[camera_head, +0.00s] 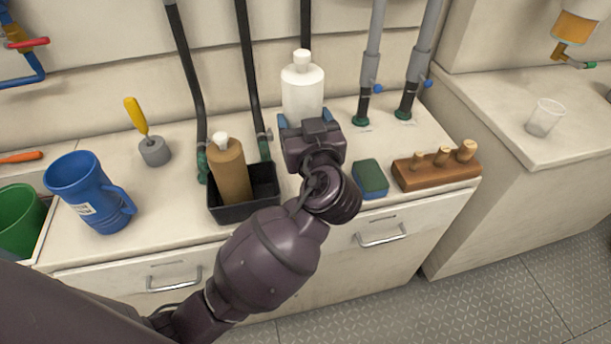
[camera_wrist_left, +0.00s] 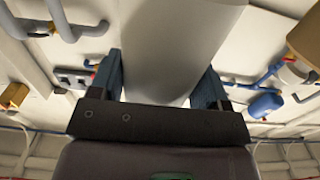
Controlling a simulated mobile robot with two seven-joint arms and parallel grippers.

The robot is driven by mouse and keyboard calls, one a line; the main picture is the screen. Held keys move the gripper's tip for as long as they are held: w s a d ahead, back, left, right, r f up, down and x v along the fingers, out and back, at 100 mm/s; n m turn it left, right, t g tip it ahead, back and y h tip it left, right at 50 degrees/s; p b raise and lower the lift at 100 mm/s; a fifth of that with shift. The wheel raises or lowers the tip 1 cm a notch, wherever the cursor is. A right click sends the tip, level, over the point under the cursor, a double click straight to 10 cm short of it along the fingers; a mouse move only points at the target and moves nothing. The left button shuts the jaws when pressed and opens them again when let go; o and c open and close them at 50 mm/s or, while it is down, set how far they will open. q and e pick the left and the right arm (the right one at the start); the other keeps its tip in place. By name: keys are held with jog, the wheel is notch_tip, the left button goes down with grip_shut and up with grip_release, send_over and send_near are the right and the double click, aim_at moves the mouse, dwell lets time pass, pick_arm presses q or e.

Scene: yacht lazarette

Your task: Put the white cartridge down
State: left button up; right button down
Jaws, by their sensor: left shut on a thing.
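The white cartridge (camera_head: 302,86) is a white bottle-shaped container with a narrow cap, upright near the back of the counter. My left gripper (camera_head: 309,122) is shut on its lower part. In the left wrist view the cartridge (camera_wrist_left: 178,45) fills the space between the two blue-padded fingers of the left gripper (camera_wrist_left: 163,88). Its base is hidden behind the gripper in the head view, so I cannot tell whether it touches the counter. My right gripper is not in view.
Left of the gripper, a black tray (camera_head: 262,190) holds a brown bottle (camera_head: 229,172). Right are a green-and-blue sponge (camera_head: 370,179) and a wooden block with pegs (camera_head: 436,170). Black hoses (camera_head: 248,70) and grey pipes (camera_head: 372,50) rise behind. A blue mug (camera_head: 88,192) stands left.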

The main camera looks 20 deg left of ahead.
pick_arm(q)
notch_tip(320, 180, down, 7)
jog(key=shift+f+b, duration=0.15)
jog(key=shift+b, duration=0.55)
notch_tip(320, 180, down, 6)
jog(key=shift+r+b, duration=0.2)
jog(key=shift+b, duration=0.45)
jog(key=shift+f, duration=0.55)
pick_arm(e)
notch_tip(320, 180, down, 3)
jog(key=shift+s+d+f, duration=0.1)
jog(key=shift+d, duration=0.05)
pick_arm(q)
jog(key=shift+f, duration=0.2)
jog(key=o, duration=0.7)
jog(key=shift+r, duration=0.1)
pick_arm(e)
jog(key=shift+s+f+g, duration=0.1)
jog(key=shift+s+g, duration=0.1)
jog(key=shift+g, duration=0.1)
